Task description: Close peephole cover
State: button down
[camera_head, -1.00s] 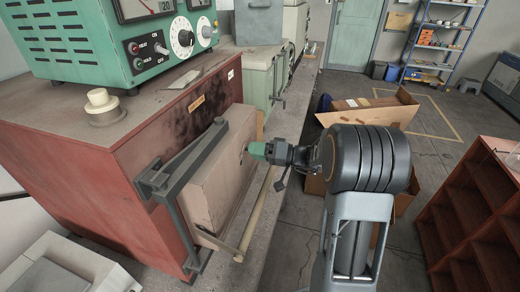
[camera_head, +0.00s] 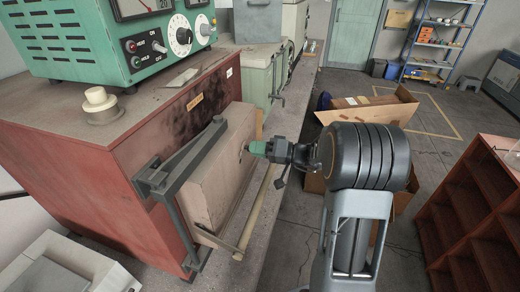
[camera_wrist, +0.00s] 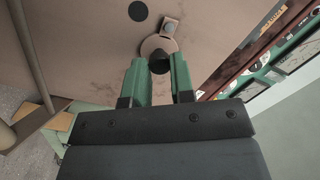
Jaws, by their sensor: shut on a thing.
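The peephole cover (camera_wrist: 153,46) is a light round plate on the pinkish furnace door (camera_wrist: 75,30), seen in the wrist view. It hangs from a small pivot tab (camera_wrist: 170,25). The peephole (camera_wrist: 138,11), a dark round opening, shows uncovered beside the cover. My gripper (camera_wrist: 159,66) has its green fingers shut on the cover's dark knob (camera_wrist: 159,62). In the head view my gripper (camera_head: 249,148) is at the face of the thick door (camera_head: 217,175); the cover itself is too small to make out there.
The door hangs on a dark hinge frame (camera_head: 170,178) on the red furnace (camera_head: 95,150). A pale bar (camera_head: 258,208) slants beside the door's lower edge. Cardboard boxes (camera_head: 370,110) stand on the floor behind my arm, and a red-brown shelf (camera_head: 475,200) is at right.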

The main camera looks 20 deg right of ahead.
jog(key=m+b, duration=0.1)
jog(key=f+m+b, duration=0.1)
jog(key=m, duration=0.1)
jog(key=m+b, duration=0.1)
jog(key=shift+s+a+f+m, duration=0.1)
jog(key=shift+a+f+m, duration=0.2)
jog(key=shift+m, duration=0.1)
jog(key=m, duration=0.5)
jog(key=shift+s+a+f+m+t+b, duration=0.2)
jog(key=shift+s+f+m+t+b, duration=0.1)
jog(key=shift+s+f, duration=0.1)
jog(key=m, duration=0.1)
jog(key=m+p, duration=0.1)
jog(key=m, duration=0.3)
jog(key=shift+s+a+f+t, duration=0.2)
jog(key=shift+s+a+t, duration=0.1)
jog(key=shift+s, duration=0.05)
jog(key=shift+s+a+f+m+t+p, duration=0.15)
jog(key=shift+m+p, duration=0.3)
jog(key=shift+m, duration=0.35)
jog(key=shift+s+a+r+m+t+p, duration=0.15)
jog(key=shift+m+p, duration=0.3)
jog(key=shift+m, duration=0.35)
jog(key=shift+s+f+m+t+p, duration=0.15)
jog(key=shift+m+p, duration=0.3)
jog(key=shift+m, duration=0.35)
